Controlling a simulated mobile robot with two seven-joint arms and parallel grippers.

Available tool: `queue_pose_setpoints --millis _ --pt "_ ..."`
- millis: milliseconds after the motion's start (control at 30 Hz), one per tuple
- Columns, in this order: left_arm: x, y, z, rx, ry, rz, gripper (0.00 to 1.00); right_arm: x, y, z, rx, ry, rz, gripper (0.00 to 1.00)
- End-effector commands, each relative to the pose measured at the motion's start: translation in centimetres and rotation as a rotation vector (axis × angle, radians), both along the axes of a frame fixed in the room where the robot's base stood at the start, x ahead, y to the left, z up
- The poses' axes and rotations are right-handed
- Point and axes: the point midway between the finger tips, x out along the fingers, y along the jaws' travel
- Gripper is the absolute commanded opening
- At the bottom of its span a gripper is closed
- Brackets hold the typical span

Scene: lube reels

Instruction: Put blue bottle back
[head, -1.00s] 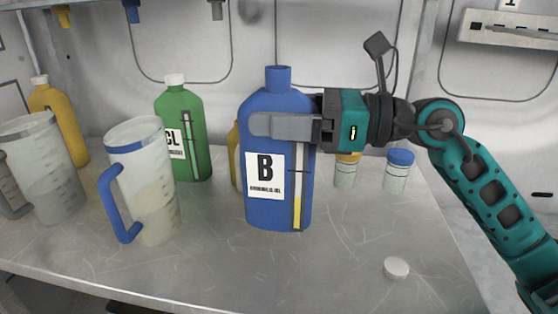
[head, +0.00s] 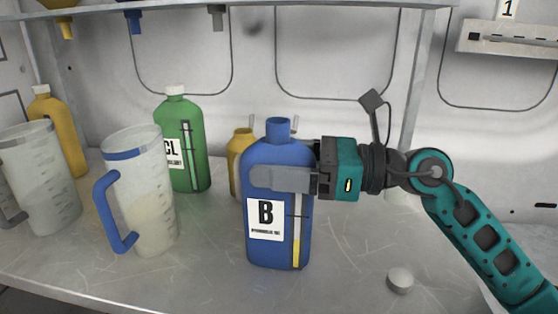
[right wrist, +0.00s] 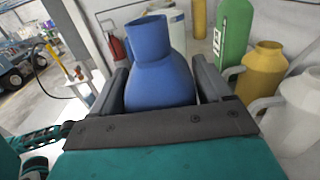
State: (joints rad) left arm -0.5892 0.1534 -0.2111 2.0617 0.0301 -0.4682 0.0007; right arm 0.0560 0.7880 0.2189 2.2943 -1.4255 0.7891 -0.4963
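The blue bottle (head: 265,215) with a white "B" label stands upright and uncapped over the front middle of the shelf in the head view. I cannot tell whether its base touches the shelf. My right gripper (head: 268,179) comes from the right and is shut on the bottle's upper body. In the right wrist view the blue bottle (right wrist: 158,70) sits between the two dark fingers, its open neck towards the top. My left gripper is not in view.
A clear jug with a blue handle (head: 143,195) and another jug (head: 42,180) stand left. Behind are a green bottle (head: 183,140), a yellow bottle (head: 60,130) and a yellow container (head: 240,150). A small white cap (head: 400,280) lies right.

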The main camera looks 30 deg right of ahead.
Motion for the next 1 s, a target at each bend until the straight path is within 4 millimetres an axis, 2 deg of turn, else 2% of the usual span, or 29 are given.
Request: queue_pose_setpoints --millis 33,200,567,800,1000 --pt "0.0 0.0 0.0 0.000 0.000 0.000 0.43 0.0 0.0 0.0 0.000 0.000 0.000 0.83" --pt "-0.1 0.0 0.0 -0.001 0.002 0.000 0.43 0.0 0.0 0.0 -0.001 0.001 0.000 0.98" --pt "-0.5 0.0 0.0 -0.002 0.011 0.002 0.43 -0.1 -0.1 0.4 0.000 0.001 -0.001 0.98" --pt "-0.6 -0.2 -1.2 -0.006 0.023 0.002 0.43 -1.8 -2.5 0.1 0.000 0.001 -0.003 0.98" --pt "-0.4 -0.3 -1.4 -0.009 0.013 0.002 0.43 -3.7 -5.0 0.1 0.001 0.002 -0.003 0.98"
